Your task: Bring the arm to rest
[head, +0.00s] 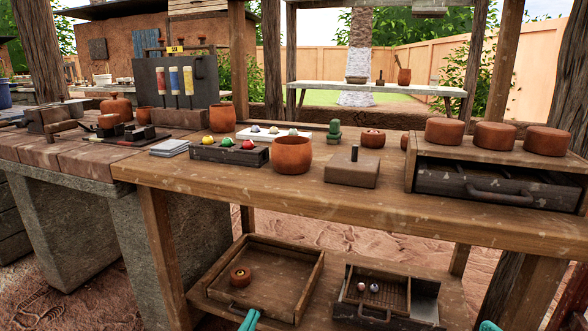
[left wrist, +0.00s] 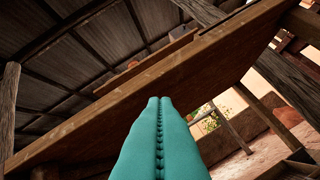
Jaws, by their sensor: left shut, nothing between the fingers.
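My left gripper (head: 249,320) shows as teal fingertips at the bottom edge of the head view, in front of the lower shelf's open drawer. In the left wrist view its two teal fingers (left wrist: 159,103) are pressed together along their length, shut with nothing between them. They point up toward the underside of a wooden board (left wrist: 120,92). A small teal tip of my right gripper (head: 488,326) shows at the bottom edge of the head view; most of it is cut off, so its opening is hidden.
The wooden workbench (head: 400,212) holds clay pots, a dark tray of coloured balls (head: 229,152) and a wooden block (head: 352,170). A drawer cabinet (head: 480,178) stands at right. Below are a wooden tray (head: 310,273) with a round clay piece and a divided box (head: 424,297).

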